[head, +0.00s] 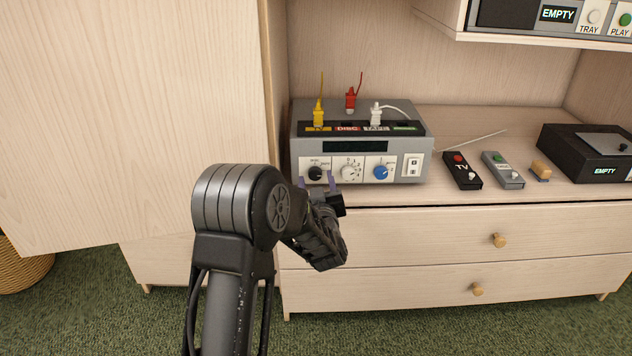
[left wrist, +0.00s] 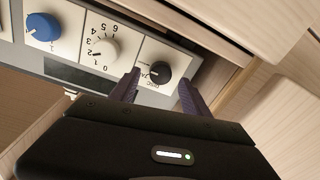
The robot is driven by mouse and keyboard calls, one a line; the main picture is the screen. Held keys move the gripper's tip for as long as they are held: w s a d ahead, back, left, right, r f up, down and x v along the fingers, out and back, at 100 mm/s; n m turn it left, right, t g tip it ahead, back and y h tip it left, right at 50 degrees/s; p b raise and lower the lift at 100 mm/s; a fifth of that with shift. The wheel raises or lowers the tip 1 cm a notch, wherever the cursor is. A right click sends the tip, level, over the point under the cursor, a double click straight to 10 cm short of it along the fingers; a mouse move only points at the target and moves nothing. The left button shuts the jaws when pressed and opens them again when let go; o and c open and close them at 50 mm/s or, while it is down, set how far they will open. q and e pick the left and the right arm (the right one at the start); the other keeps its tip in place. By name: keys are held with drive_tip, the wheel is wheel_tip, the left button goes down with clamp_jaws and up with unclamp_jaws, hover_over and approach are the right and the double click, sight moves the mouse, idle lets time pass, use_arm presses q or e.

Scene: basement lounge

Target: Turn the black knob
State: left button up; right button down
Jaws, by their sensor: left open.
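The black knob (head: 315,173) is at the left end of the front panel of a grey box (head: 428,140) on the cabinet top. It also shows in the left wrist view (left wrist: 160,71), upside down, with a white pointer mark. My left gripper (head: 318,182) is open in front of the panel. In the left wrist view its two purple fingers (left wrist: 158,92) stand on either side of the knob's line, with the knob ahead between them. I cannot tell whether they touch it. My right gripper is not in view.
On the same panel are a white numbered knob (head: 348,172), a blue knob (head: 381,172) and a white switch (head: 412,165). Coloured plugs rise from the box top. Two remotes (head: 462,170) and a black player (head: 590,152) stand to the right. A tall wooden panel (head: 130,110) is at left.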

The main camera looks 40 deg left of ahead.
use_arm(q)
drive_tip(key=shift+x, duration=0.8)
clamp_jaws()
